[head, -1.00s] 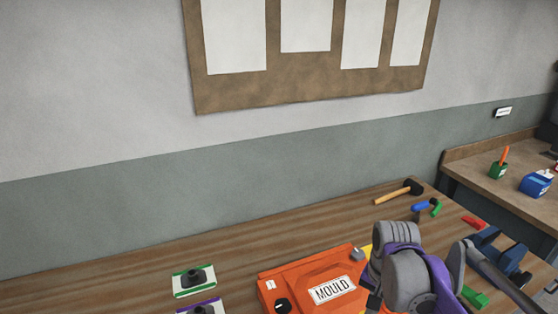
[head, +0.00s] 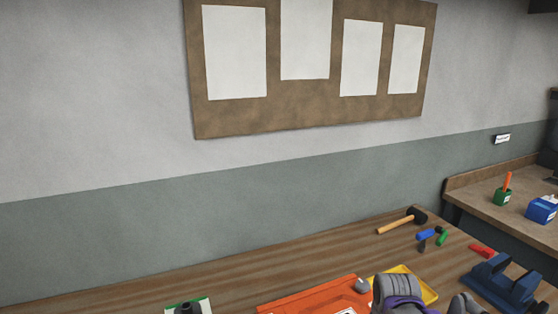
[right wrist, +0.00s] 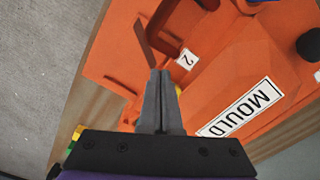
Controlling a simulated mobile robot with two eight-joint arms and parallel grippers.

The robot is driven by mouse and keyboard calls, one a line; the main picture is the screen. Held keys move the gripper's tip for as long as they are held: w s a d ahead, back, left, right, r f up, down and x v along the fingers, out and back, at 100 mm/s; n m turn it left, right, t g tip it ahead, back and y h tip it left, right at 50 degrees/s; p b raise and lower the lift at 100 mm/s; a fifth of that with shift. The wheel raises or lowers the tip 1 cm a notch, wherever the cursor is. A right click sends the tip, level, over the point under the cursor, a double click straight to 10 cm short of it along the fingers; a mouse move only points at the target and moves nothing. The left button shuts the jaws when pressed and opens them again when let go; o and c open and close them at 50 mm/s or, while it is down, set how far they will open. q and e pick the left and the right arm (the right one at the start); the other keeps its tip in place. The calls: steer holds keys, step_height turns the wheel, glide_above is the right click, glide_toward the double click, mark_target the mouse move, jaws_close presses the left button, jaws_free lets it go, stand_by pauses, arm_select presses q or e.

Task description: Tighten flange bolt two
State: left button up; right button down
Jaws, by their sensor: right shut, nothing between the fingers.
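The orange mould (head: 318,298) lies on the bench at the bottom edge of the head view, mostly cut off. A dark orange bracket-like part (right wrist: 165,35) stands beside that tag. My right gripper (right wrist: 161,75) is shut and empty, its tips appearing just below the bracket and tag; contact cannot be told. No bolt can be clearly made out. My left gripper is not in view.
A yellow tray (head: 412,283) sits behind my right arm. A hammer (head: 402,221), small blue and green tools (head: 433,236), a red piece (head: 481,251) and a blue vise-like device (head: 503,284) lie to the right. The bench between is clear.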

steer(key=shift+w+d, duration=0.1)
steer(key=shift+w, duration=0.2)
stand_by(0.4)
steer(key=shift+w+a, duration=0.15)
steer(key=shift+a, duration=0.1)
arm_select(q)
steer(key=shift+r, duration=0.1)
arm_select(e)
steer(key=shift+w+a, duration=0.4)
steer(key=shift+a, duration=0.15)
steer(key=shift+w, duration=0.1)
stand_by(0.4)
steer(key=shift+a, duration=0.3)
